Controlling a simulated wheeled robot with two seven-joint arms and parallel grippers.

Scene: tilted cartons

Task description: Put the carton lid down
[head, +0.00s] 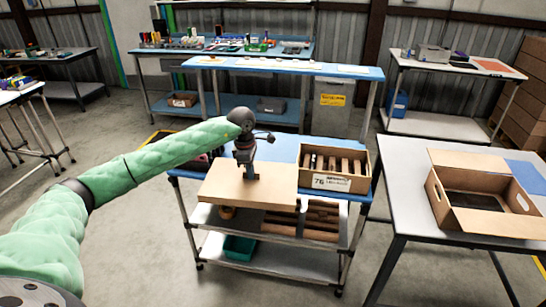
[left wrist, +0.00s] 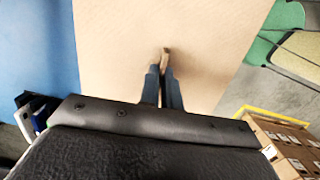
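The carton lid (head: 232,192) is a flat tan board over the front left of the blue-topped cart. It fills the middle of the left wrist view (left wrist: 115,60). My left gripper (head: 250,175) points down at the lid. In the left wrist view its fingers (left wrist: 164,75) are close together around a small brown grip piece on the lid. I cannot tell whether the lid rests on the cart or hangs just above it. An open carton (head: 338,184), labelled 76 and holding several brown pieces, stands right beside the lid. My right gripper is out of view.
The cart's lower shelves hold a teal bin (head: 239,248) and a crate of brown pieces (head: 315,233). A grey table (head: 410,208) at right bears an open empty-looking carton (head: 497,222). A blue-topped bench (head: 285,66) stands behind.

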